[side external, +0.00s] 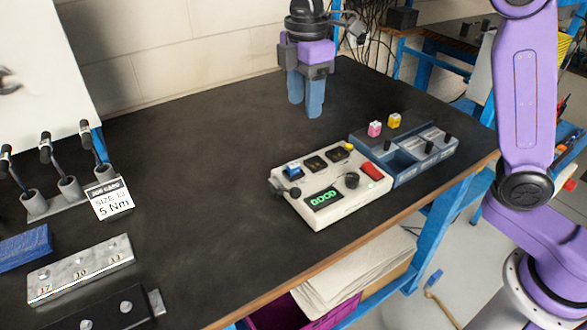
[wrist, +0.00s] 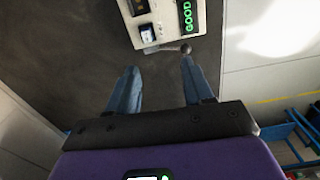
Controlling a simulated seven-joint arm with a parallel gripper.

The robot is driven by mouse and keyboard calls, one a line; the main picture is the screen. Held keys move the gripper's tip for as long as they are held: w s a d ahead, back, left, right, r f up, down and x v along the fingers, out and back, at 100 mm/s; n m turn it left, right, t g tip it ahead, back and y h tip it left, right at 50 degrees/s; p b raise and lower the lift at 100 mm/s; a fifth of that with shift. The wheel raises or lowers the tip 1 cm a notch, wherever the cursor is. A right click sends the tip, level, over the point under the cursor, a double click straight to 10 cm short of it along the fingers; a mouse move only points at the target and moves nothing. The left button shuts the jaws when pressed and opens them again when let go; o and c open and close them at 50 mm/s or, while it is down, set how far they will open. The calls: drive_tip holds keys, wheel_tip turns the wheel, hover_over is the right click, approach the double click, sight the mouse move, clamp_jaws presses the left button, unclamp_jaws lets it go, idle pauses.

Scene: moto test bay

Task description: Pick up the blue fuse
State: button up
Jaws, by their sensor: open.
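The blue fuse (side external: 292,169) sits at the back left corner of the white tester box (side external: 318,221), which shows a green lit display. In the wrist view a small blue and white piece at the box's near corner (wrist: 148,34) looks like the same fuse. My gripper (side external: 306,108) is open, with its two blue fingers pointing down. It hangs empty over the back of the black bench, behind and apart from the box. In the wrist view the fingertips (wrist: 159,70) are spread, with bare bench between them.
A grey-blue tray (side external: 412,174) holding a pink fuse (side external: 375,129) and a yellow fuse (side external: 394,121) stands right of the box. A lever sticks out from the box's left side. Tools in cups, a job card (side external: 109,198) and metal blocks (side external: 81,270) are at left. The bench middle is clear.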

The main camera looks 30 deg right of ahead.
sight(295, 163)
drive_tip(key=shift+n, duration=0.3)
drive_tip(key=w+f, duration=0.1)
drive_tip(key=f, duration=0.4)
drive_tip(key=w+f, duration=0.1)
drive_tip(key=f, duration=0.5)
drive_tip(key=w+f, duration=0.1)
drive_tip(key=f, duration=0.4)
drive_tip(key=shift+f, duration=0.4)
clamp_jaws()
